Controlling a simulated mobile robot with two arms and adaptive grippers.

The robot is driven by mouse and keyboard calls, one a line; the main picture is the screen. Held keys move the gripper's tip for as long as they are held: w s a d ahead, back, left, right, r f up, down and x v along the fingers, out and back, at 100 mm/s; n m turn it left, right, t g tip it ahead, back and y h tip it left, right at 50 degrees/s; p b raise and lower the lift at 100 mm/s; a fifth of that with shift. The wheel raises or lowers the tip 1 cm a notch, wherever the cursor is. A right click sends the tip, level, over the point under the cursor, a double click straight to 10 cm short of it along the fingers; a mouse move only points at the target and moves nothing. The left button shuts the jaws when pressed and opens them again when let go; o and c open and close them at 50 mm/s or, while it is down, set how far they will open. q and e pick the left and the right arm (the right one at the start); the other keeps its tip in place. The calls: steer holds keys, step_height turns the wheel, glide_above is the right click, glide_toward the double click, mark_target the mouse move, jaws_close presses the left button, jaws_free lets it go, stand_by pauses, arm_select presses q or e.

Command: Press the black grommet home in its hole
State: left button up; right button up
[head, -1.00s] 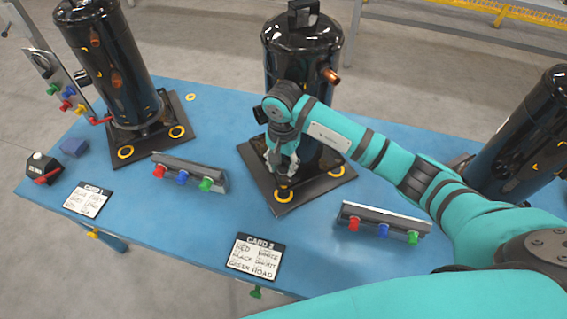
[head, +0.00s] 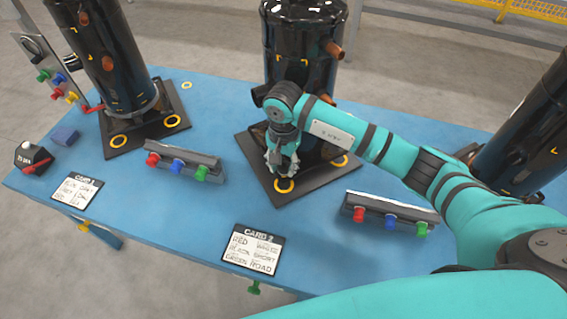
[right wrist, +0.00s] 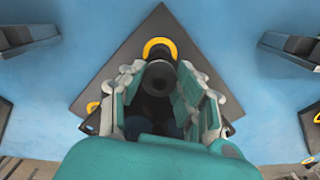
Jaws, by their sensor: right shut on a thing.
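The black grommet (right wrist: 158,78) shows in the right wrist view between the two fingers of my right gripper (right wrist: 160,98), which is shut on it. In the head view my right gripper (head: 283,167) points down over the front corner of the middle compressor's black base plate (head: 298,192). A yellow ring (right wrist: 160,44) marks the hole at that corner; it also shows just below the fingertips in the head view (head: 284,187). The grommet overlaps the ring's inner side. I cannot tell how deep it sits. My left gripper is not in view.
The middle black compressor (head: 303,50) stands close behind the gripper. Racks with red, blue and green plugs lie left (head: 185,160) and right (head: 390,212) of the plate. Card 2 (head: 252,250) lies in front on the blue table (head: 150,220).

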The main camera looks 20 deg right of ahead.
steer(key=shift+b, duration=0.8)
stand_by(1.6)
steer(key=shift+f+b, duration=1.2)
steer(key=shift+f, duration=0.1)
steer(key=o, duration=1)
steer(key=shift+c, duration=0.2)
steer(key=shift+r, duration=0.2)
step_height(320, 180, up, 12)
steer(key=shift+f, duration=0.2)
